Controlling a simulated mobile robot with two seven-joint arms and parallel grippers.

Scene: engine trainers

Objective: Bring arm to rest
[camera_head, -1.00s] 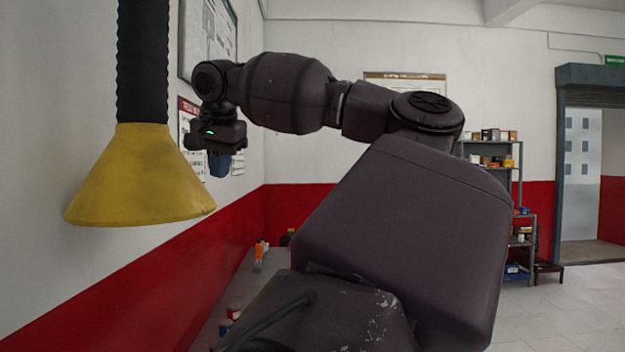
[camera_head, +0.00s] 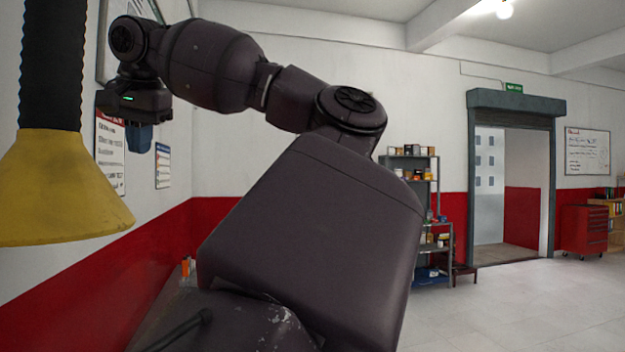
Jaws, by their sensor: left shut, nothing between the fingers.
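My left arm (camera_head: 310,225) fills the middle of the head view, raised and bent, with its wrist at the upper left. My left gripper (camera_head: 138,138) hangs from that wrist and points down. It is shut and holds nothing. It is in front of the wall and to the right of the yellow hood, apart from it in the picture. My right arm and gripper do not show.
A yellow cone hood (camera_head: 55,195) on a black hose hangs at the left. A bench strip (camera_head: 160,315) runs along the red-and-white wall. A shelf (camera_head: 413,165), a doorway (camera_head: 505,200) and a red cabinet (camera_head: 584,230) stand farther right. The floor (camera_head: 520,310) at right is clear.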

